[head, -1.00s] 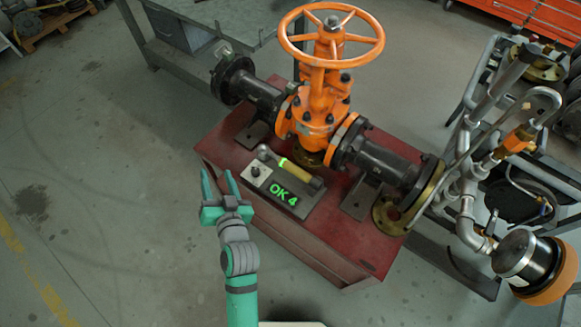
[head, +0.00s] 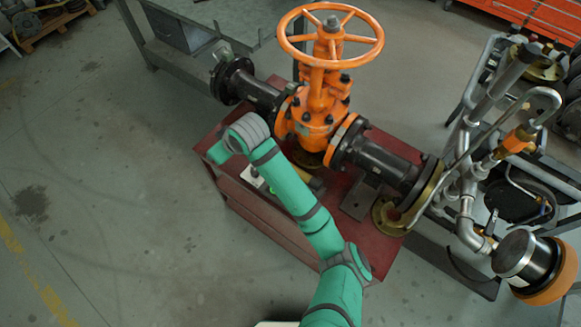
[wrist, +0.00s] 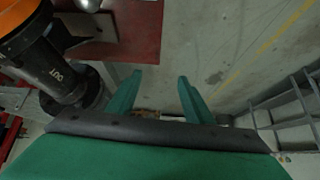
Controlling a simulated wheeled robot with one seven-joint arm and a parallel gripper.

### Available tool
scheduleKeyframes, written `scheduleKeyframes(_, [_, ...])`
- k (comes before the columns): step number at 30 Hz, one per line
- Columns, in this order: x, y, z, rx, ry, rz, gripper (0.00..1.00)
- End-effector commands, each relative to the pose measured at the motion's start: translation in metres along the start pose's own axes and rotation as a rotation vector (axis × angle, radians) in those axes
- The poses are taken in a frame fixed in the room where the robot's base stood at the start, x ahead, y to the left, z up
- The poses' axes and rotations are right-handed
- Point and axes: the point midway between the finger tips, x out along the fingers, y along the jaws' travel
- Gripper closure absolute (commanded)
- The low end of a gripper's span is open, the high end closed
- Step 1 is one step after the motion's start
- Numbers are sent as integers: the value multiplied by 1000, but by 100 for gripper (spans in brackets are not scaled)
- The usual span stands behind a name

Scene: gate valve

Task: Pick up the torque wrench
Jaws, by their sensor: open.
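The torque wrench lies on a grey block on the red bench. In the head view my arm covers most of it; only a bit of its yellow handle (head: 317,184) and a pale corner of the block (head: 249,177) show. In the wrist view part of the grey block (wrist: 98,30) is at the top left, with a rounded silver end (wrist: 88,4) at the edge that may be the wrench's head. My gripper (wrist: 156,86) is open and empty, its fingers over bare floor beside the bench, apart from the wrench. Its fingers are not clear in the head view.
The orange valve (head: 318,110) with its handwheel stands on the red bench (head: 350,245), close behind my arm. A dark flanged pipe (wrist: 55,75) is near my gripper at left in the wrist view. A pipe rack (head: 470,160) stands at the right. Floor is clear at left.

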Motion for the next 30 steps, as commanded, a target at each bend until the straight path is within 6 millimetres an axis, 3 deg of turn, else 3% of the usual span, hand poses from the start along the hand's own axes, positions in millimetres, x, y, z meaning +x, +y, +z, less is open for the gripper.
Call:
scheduleKeyframes(1, [-6,18,14,-30,-73,25,53])
scheduleKeyframes(9, [-49,90,100,-116,-459,117,53])
scheduleKeyframes(16, [-78,120,138,-129,-624,155,53])
scheduleKeyframes(19, [-76,125,147,-128,-644,158,53])
scheduleKeyframes(30, [-39,133,173,-129,-641,157,53])
